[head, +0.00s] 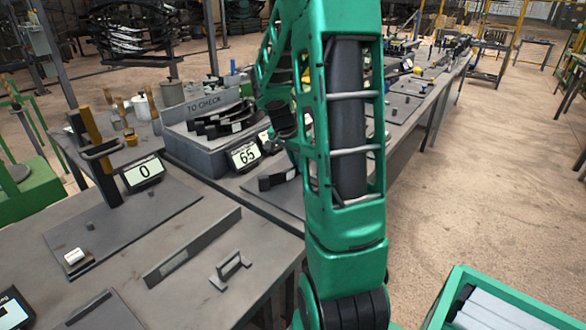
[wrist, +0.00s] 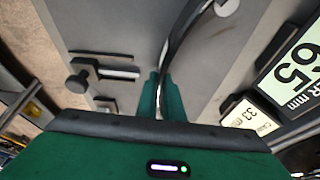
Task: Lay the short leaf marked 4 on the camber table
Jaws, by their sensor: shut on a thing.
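In the wrist view my gripper (wrist: 162,95) is shut on a dark, curved, narrow leaf (wrist: 185,38), which it grips near one end. A white label shows on the leaf at the top edge; its number cannot be read. A flat grey plate (wrist: 120,22) lies below, with small displays reading 65 and 33 beside it. I cannot tell whether the leaf touches the plate.
A grey "TO CHECK" rack (head: 205,135) holds several dark curved leaves. A display reading 65 (head: 245,155) stands before it. Another display reads 0 (head: 143,172). A long grey bar (head: 195,246) and a small handled block (head: 231,268) lie on the near bench. A green crate (head: 510,285) stands lower right.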

